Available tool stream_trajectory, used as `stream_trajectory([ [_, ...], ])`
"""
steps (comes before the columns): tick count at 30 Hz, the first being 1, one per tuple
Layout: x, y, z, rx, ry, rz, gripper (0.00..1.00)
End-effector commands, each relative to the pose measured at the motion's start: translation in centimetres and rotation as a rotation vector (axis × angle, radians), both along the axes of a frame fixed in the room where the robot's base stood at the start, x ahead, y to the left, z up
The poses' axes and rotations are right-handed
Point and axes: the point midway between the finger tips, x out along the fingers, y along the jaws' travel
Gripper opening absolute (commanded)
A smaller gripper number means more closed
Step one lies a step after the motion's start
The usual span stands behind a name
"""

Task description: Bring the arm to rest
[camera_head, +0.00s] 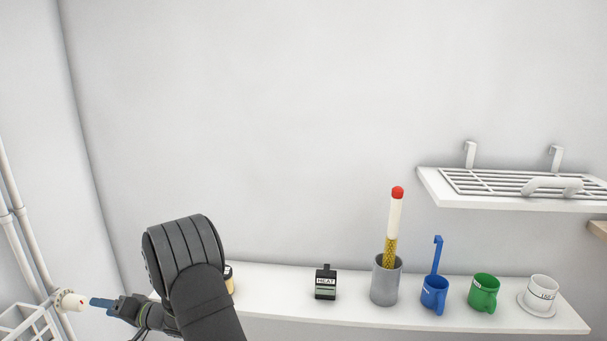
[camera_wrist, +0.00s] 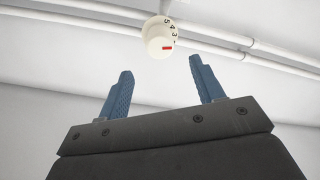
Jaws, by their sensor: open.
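My gripper (camera_head: 98,302) is at the lower left in the head view, pointing left at a white valve knob (camera_head: 70,301) on the pipes. In the wrist view my gripper (camera_wrist: 160,92) has its two blue fingers spread apart with nothing between them. The knob (camera_wrist: 158,38) shows beyond the fingertips, with numbers and a red mark on it, apart from both fingers. My dark arm crosses the lower left of the head view and hides part of the shelf.
A long white shelf (camera_head: 545,323) holds a HEAT box (camera_head: 325,283), a grey cup (camera_head: 385,284) with a red-tipped stick (camera_head: 394,220), a blue mug (camera_head: 434,294), a green mug (camera_head: 484,292) and a white cup (camera_head: 541,291). A rack shelf (camera_head: 480,199) is above right. A white basket (camera_head: 30,325) is lower left.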

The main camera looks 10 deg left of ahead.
Motion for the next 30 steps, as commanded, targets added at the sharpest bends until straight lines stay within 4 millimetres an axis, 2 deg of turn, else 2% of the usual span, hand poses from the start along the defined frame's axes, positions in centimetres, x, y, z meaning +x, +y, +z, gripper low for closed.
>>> stream_trajectory([
  [1, -0.1, 1.2, 0.0, 0.000, 0.000, 0.002, 0.61],
  [14, -0.1, 9.7, 0.0, 0.001, -0.004, 0.002, 0.61],
  [30, -0.1, 9.2, 0.1, 0.000, -0.461, 0.000, 0.61],
])
